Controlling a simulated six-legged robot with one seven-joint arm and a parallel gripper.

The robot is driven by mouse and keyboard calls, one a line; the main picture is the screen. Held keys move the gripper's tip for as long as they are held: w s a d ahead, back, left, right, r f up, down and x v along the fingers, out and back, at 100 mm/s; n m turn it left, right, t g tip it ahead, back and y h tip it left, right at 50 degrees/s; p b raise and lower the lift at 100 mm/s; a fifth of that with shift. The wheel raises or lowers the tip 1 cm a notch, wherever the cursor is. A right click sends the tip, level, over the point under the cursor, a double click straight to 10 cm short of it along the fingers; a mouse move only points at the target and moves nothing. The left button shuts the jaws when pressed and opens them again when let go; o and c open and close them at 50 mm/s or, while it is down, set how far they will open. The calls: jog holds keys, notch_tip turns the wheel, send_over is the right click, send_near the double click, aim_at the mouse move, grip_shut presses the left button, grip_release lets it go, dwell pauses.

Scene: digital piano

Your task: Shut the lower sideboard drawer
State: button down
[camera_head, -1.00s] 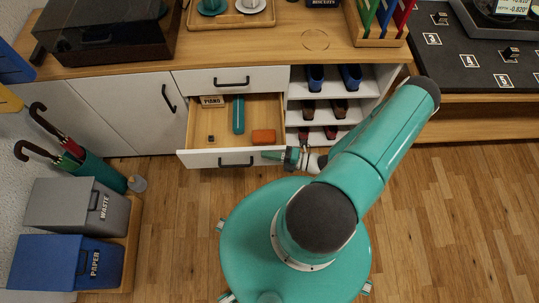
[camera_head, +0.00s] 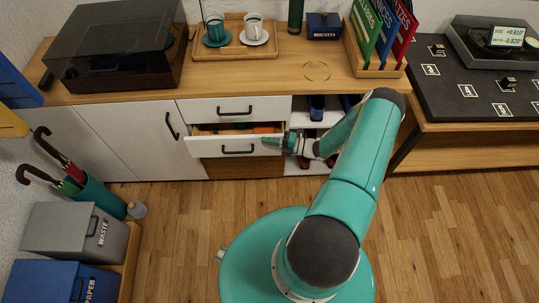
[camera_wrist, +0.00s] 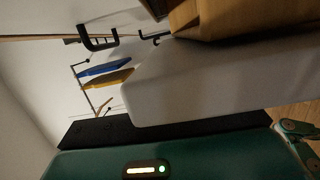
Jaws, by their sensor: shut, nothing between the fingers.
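The lower sideboard drawer (camera_head: 203,149) has a white front with a black handle (camera_head: 238,150) and stands partly open. A narrow gap above its front shows an orange item (camera_head: 264,129); most of the inside is hidden. My gripper (camera_head: 267,142) is shut and empty, at the right end of the drawer front; it seems to touch it, but exact contact is hard to tell. In the wrist view a white panel (camera_wrist: 200,85), likely the drawer front, lies close.
The upper drawer (camera_head: 200,107) above is shut. A shoe shelf (camera_head: 300,110) lies to the right, partly behind my arm. An umbrella stand (camera_head: 97,197), a grey waste bin (camera_head: 75,232) and a blue paper bin (camera_head: 52,277) stand at the left. The floor before the drawer is clear.

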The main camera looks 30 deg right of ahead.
jog(key=shift+w+d, duration=0.45)
jog(key=shift+w, duration=0.3)
jog(key=shift+w+d, duration=0.4)
jog(key=shift+w, duration=0.35)
